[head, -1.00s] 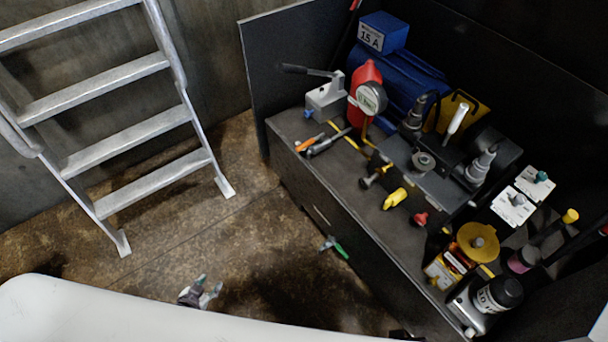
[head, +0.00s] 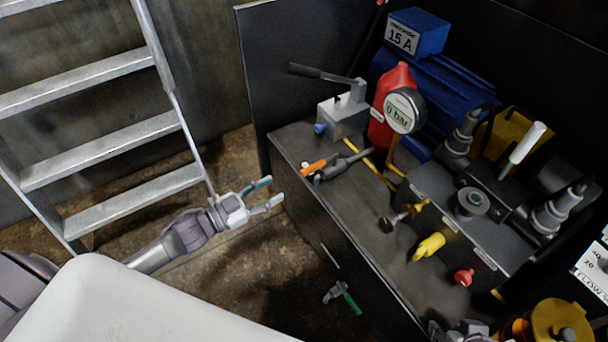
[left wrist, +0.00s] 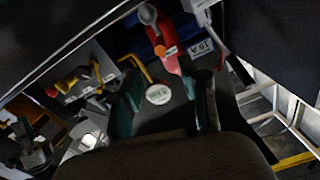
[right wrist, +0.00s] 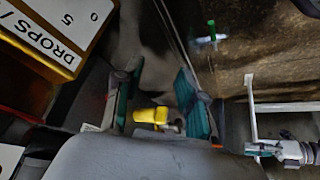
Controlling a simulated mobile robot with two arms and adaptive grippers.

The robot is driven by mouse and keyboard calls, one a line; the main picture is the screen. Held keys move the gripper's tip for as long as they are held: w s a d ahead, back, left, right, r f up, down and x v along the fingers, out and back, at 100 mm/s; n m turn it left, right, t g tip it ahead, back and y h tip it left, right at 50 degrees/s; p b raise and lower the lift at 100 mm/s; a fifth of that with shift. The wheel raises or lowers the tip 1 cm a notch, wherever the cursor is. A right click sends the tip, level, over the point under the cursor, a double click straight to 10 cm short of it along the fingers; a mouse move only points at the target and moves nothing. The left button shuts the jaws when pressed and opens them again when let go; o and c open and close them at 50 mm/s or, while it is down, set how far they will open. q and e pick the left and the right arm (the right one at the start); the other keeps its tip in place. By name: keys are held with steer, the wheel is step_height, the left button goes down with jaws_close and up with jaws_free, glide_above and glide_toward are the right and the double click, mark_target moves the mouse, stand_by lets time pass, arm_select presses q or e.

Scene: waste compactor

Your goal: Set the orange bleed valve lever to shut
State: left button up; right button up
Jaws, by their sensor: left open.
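The orange lever (head: 316,167) sits on a small grey valve fitting near the left edge of the bench top, beside a grey hand pump (head: 343,118). My left gripper (head: 274,194) is open and empty, left of the bench and apart from the lever, its fingers pointing right. In the left wrist view its teal fingers (left wrist: 165,108) are spread, with the pressure gauge (left wrist: 158,94) showing between them. My right gripper (right wrist: 157,100) is open; a yellow handle (right wrist: 151,115) shows between its fingers, contact unclear. In the head view it is mostly cut off at the bottom edge.
The bench (head: 345,215) also carries a red bottle (head: 383,129), a 0 bar gauge (head: 404,110), a yellow handle (head: 430,245) and a red knob (head: 464,277). A ladder (head: 112,147) stands left. A green-handled item (head: 350,301) is low before the bench.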

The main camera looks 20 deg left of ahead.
mark_target(301, 175)
arm_select(q)
steer(key=b+x, duration=0.1)
steer(key=x, duration=0.8)
steer(key=shift+w+d+f+b, duration=0.1)
steer(key=shift+w+b, duration=0.05)
steer(key=shift+b, duration=0.15)
steer(key=shift+w+d, duration=0.15)
steer(key=shift+w, duration=0.1)
arm_select(e)
steer(key=w+a+r+t+y, duration=0.1)
steer(key=w+a+r+t, duration=0.1)
steer(key=w+r+t, duration=0.2)
steer(key=w+t, duration=0.1)
steer(key=w, duration=0.2)
steer(key=shift+w+a+r, duration=0.15)
steer(key=shift+w+a, duration=0.2)
steer(key=shift+w, duration=0.05)
arm_select(q)
jaws_close()
